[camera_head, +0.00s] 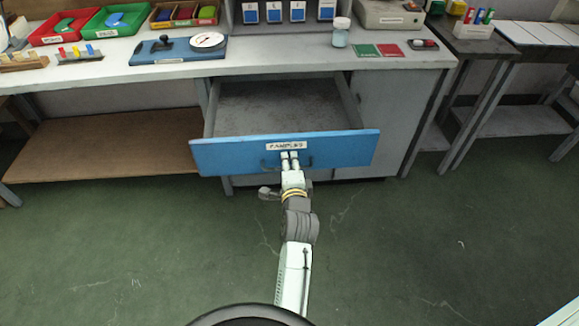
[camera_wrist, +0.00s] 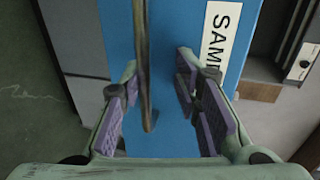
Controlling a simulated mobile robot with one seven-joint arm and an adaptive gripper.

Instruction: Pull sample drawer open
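The sample drawer has a blue front (camera_head: 225,156) with a white label reading SAMPLES (camera_head: 286,146). It stands pulled well out from under the bench, and its grey inside looks empty. A dark bar handle (camera_head: 304,163) is on the front, and it also shows in the wrist view (camera_wrist: 146,75). My gripper (camera_head: 290,157) is at the handle. In the wrist view its purple-padded fingers (camera_wrist: 160,95) are apart, with the bar between them. The bar is close to the left finger, with a clear gap to the right one. I cannot tell whether the left finger touches it.
The bench top (camera_head: 285,63) above holds a blue board with a dial (camera_head: 180,48), a red tray (camera_head: 65,28), a green tray (camera_head: 112,20) and a jar (camera_head: 340,33). A brown low shelf (camera_head: 100,147) is at left. The green floor in front is clear.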

